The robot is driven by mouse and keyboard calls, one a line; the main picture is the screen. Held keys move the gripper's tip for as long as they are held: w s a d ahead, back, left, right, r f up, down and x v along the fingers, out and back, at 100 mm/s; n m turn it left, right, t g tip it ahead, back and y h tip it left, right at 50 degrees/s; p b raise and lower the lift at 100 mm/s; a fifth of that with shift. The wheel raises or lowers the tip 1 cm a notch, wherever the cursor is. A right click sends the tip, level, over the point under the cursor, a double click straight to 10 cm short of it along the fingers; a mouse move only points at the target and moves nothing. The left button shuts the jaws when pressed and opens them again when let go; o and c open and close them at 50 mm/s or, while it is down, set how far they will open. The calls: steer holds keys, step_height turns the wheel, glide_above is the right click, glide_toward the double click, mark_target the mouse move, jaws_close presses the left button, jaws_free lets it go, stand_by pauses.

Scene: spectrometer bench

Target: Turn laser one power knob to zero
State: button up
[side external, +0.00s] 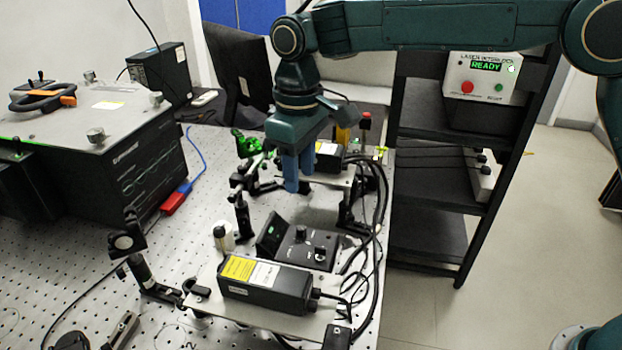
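A black control box (303,249) with a small, faintly green-lit display (270,232) sits on the optical table. It carries a black knob (300,233) at the back and another knob (320,253) near its right front. The labels are too small to read, so I cannot tell which knob belongs to laser one. My gripper (297,186) points down with blue fingers, above and behind the box, apart from the knobs. The fingers appear close together, and the gap between them is unclear. No object is visible between them.
A black laser housing (266,284) with yellow and white labels lies in front of the box. Another labelled housing (328,151) is behind my gripper. Black cables (376,205) loop along the right. Optic mounts (243,210) stand left. A shelf (440,180) stands right, holding a "READY" unit (487,78).

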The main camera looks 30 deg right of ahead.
steer(key=shift+r, duration=1.15)
steer(key=s+d+r+m+t, duration=0.1)
steer(key=s+d+r+m, duration=0.1)
steer(key=s+d+r, duration=0.5)
steer(key=s+d+r+m+t, duration=0.1)
steer(key=s+d+t, duration=0.1)
steer(key=s+d, duration=0.6)
steer(key=s+d+f+m+t, duration=0.1)
steer(key=s+d+f, duration=0.2)
steer(key=s+d, duration=0.2)
steer(key=s+d+f+m+t, duration=0.1)
steer(key=s+d+f+m, duration=0.1)
steer(key=s+d, duration=0.3)
steer(key=s, duration=0.4)
steer(key=shift+d+f+m+t, duration=0.3)
steer(key=shift+d+f, duration=0.1)
steer(key=shift+o, duration=0.3)
steer(key=shift+w, duration=0.15)
